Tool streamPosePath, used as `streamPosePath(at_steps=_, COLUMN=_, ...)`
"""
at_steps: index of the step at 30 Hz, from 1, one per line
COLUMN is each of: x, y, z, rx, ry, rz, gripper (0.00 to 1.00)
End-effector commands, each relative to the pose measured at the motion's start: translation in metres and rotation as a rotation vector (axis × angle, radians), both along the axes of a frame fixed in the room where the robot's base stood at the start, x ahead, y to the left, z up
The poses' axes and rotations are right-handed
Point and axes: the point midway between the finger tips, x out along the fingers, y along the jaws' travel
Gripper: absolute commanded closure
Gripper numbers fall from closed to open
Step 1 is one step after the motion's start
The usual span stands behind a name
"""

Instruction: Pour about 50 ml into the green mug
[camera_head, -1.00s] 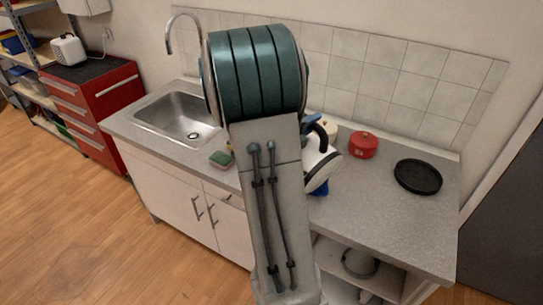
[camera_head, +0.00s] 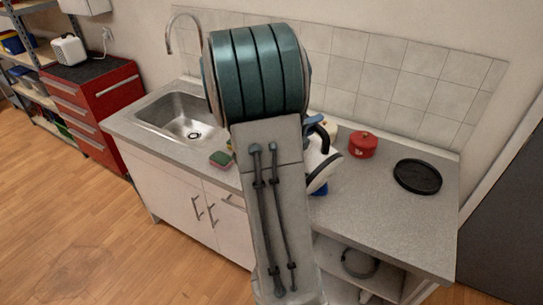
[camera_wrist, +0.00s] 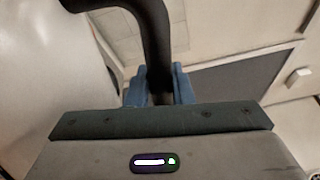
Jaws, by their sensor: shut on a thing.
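A white kettle (camera_head: 324,171) with a black handle (camera_head: 326,133) shows in the head view just right of my arm, which hides its left part. It appears tilted. In the wrist view, the blue fingers of my gripper (camera_wrist: 160,88) are closed around the curved black handle (camera_wrist: 153,40). The kettle's pale body (camera_wrist: 45,60) fills the left side of that view. The kettle's spout and any liquid are not clearly visible.
A small blue patch (camera_head: 320,189) shows below the kettle. The sink (camera_head: 185,118) is left. The counter's front right is clear.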

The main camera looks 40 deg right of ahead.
Motion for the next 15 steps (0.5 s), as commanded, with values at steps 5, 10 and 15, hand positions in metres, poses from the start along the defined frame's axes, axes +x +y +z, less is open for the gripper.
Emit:
streamPosePath(at_steps=5, x=-0.0029, y=-0.0009, z=0.0025, rx=-0.005, ry=-0.012, rz=0.001, gripper=1.0)
streamPosePath(at_steps=10, x=-0.0016, y=0.0011, z=0.0021, rx=-0.006, ry=-0.011, rz=0.005, gripper=1.0)
streamPosePath(at_steps=15, x=-0.0019, y=-0.0006, z=0.0026, rx=-0.005, ry=-0.002, rz=0.0, gripper=1.0)
